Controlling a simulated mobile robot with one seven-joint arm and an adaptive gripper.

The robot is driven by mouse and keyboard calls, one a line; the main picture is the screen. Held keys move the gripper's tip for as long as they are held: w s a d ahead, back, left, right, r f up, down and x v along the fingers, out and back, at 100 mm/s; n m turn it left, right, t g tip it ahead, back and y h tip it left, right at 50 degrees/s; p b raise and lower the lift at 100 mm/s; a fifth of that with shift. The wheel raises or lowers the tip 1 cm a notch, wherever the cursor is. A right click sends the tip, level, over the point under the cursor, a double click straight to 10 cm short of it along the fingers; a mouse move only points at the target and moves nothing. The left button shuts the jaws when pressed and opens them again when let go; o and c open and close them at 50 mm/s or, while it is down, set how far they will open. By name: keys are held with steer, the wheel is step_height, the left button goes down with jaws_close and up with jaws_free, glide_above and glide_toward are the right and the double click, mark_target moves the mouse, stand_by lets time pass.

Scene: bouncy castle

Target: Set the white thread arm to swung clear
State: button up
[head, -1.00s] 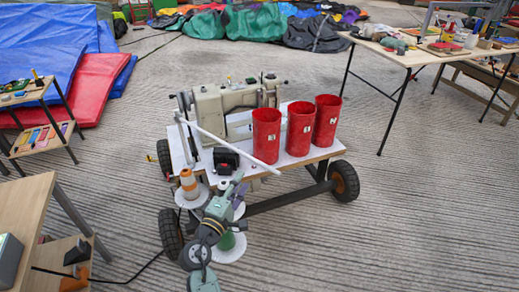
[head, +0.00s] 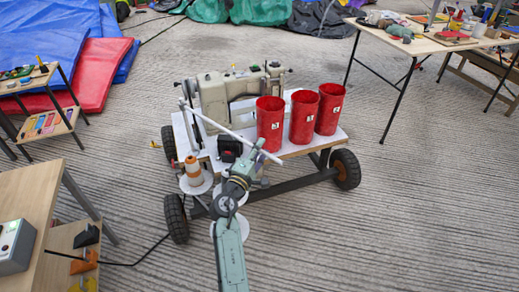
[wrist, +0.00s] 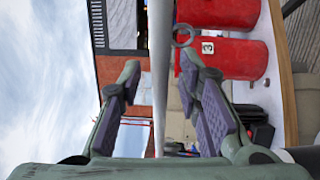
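The white thread arm (head: 228,132) is a thin white rod. It slants from a post at the left of the sewing cart (head: 300,150) down to the right, across the front of the beige sewing machine (head: 215,98) and red cans. My gripper (head: 257,160) is at the rod's lower right end in the head view. In the wrist view, my gripper (wrist: 160,68) has its two fingers spread apart, and the white thread arm (wrist: 160,40) passes between them in the picture with gaps on both sides. A small grey ring (wrist: 183,35) shows beside the rod. Contact is not visible.
Three red cans (head: 301,116) stand on the cart, close behind the rod's right part. An orange-and-white thread cone (head: 193,170) and a black box (head: 229,148) are near the left. Tables stand at the left (head: 25,190) and right (head: 425,45). The floor right of the cart is clear.

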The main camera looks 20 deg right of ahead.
steer(key=shift+c, duration=0.3)
jaws_close()
stand_by(0.6)
